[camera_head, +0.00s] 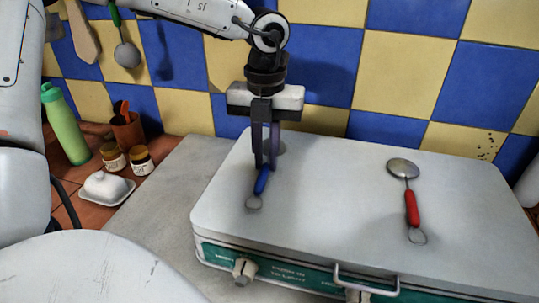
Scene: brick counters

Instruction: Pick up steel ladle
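Two ladles lie on the closed lid of a grey camp stove (330,225). One has a blue handle (262,180) with a hanging ring at its near end; its round steel bowl (279,148) is partly hidden behind my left gripper. The other ladle, with a red handle (411,209) and a steel bowl (403,168), lies to the right, clear of the gripper. My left gripper (266,163) points down over the far part of the blue handle. Its fingers look apart, one on each side of the ladle; contact cannot be told. My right gripper is out of view.
A blue-and-yellow tiled wall (400,75) rises close behind the stove. A green bottle (65,125), two jars (140,160), a brown pot (127,131) and a white butter dish (107,187) stand at left. Utensils (126,52) hang on the wall. The lid between the ladles is clear.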

